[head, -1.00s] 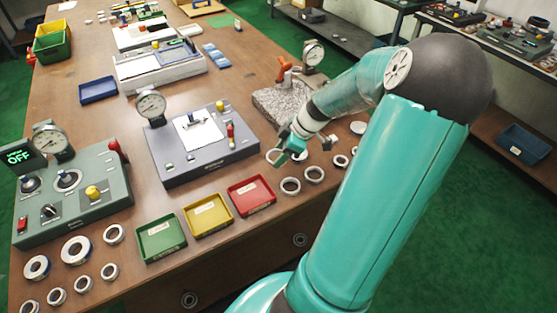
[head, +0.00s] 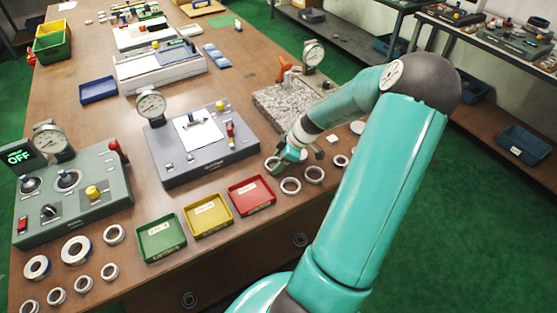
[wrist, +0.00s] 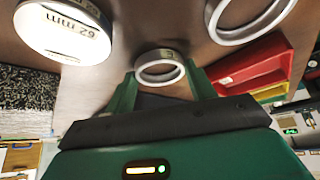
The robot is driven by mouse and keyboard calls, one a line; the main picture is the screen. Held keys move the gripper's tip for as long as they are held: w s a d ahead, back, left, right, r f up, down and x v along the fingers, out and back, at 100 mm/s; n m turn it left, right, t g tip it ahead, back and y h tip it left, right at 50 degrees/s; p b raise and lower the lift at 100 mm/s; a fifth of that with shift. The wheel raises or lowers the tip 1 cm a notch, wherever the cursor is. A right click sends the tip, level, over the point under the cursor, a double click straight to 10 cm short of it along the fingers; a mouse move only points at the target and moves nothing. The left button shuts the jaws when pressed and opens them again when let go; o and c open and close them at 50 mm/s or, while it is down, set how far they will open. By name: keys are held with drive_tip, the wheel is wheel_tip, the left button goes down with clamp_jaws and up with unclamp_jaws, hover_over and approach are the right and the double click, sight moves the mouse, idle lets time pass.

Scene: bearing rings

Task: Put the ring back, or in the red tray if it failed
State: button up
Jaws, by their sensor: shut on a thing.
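The ring (wrist: 160,55) is a small silver metal ring with a dark marking on its side. It sits between the two green fingers of my gripper (wrist: 160,82) in the wrist view. My gripper (head: 281,162) is shut on it, low at the table's front edge area, right of the red tray. In the head view the fingers partly hide the ring. The red tray (head: 261,205) is empty apart from a pale label, and it also shows at the right of the wrist view (wrist: 279,69).
Two loose rings (head: 290,192) lie close in front of my gripper. A yellow tray (head: 211,230) and a green tray (head: 163,254) stand left of the red one. A grey fixture box (head: 205,165) and a speckled stone block (head: 268,107) with a dial gauge (head: 314,54) stand behind.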

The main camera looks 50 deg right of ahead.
drive_tip(key=o, duration=1.1)
drive_tip(key=shift+f, duration=0.1)
drive_tip(key=v, duration=1.2)
drive_tip(key=shift+r, duration=0.2)
drive_tip(key=w+a+r+m+g+h, duration=0.15)
drive_tip(key=a+r, duration=0.25)
drive_tip(key=a, duration=0.6)
drive_tip(key=w+a+r+m+g+h, duration=0.1)
drive_tip(key=w+a+r+g+h, duration=0.3)
drive_tip(key=a, duration=0.6)
drive_tip(key=s+a+r+m+t, duration=0.1)
drive_tip(key=s+a+r+t, duration=0.1)
drive_tip(key=a, duration=0.4)
drive_tip(key=s+a+r+m+t+y, duration=0.1)
drive_tip(key=s+a+r+m+t, duration=0.1)
drive_tip(key=s+a+r, duration=0.2)
drive_tip(key=s+a+r+m+t+y, duration=0.1)
drive_tip(key=s+a, duration=0.3)
drive_tip(key=a, duration=0.4)
drive_tip(key=shift+s+r+m+t, duration=0.35)
drive_tip(key=shift+r+t, duration=0.3)
drive_tip(key=shift+r, duration=0.25)
